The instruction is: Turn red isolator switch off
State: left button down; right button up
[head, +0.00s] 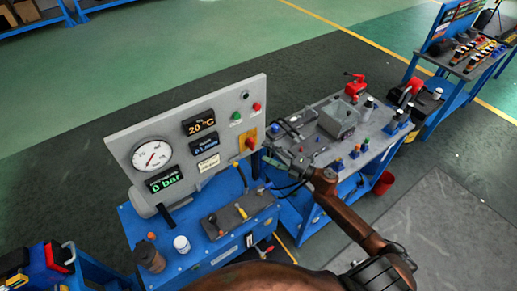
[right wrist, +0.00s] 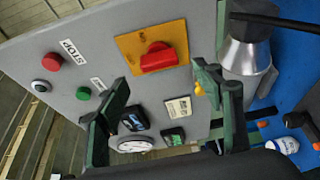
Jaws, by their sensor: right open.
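The red isolator switch (head: 250,143) sits on a yellow plate (head: 241,136) at the right side of the grey control panel (head: 150,128). In the right wrist view the red knob (right wrist: 158,58) lies across its yellow plate (right wrist: 125,43), a little above the space between the fingertips. My right gripper (head: 270,150) is just right of the switch in the head view. Its two fingers stand apart with nothing between them in the right wrist view (right wrist: 158,98). I see no contact with the knob. My left gripper is not in view.
The panel carries a gauge (head: 152,155), displays, a green button (right wrist: 83,94) and a red button (right wrist: 52,60) by a STOP label. Levers and a white-capped container (head: 181,244) stand on the blue bench below. A grey bench (head: 310,145) with fittings stands at right.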

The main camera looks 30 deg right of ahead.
jog(key=v, duration=0.5)
jog(key=shift+s+d, duration=0.2)
jog(key=shift+s, duration=0.15)
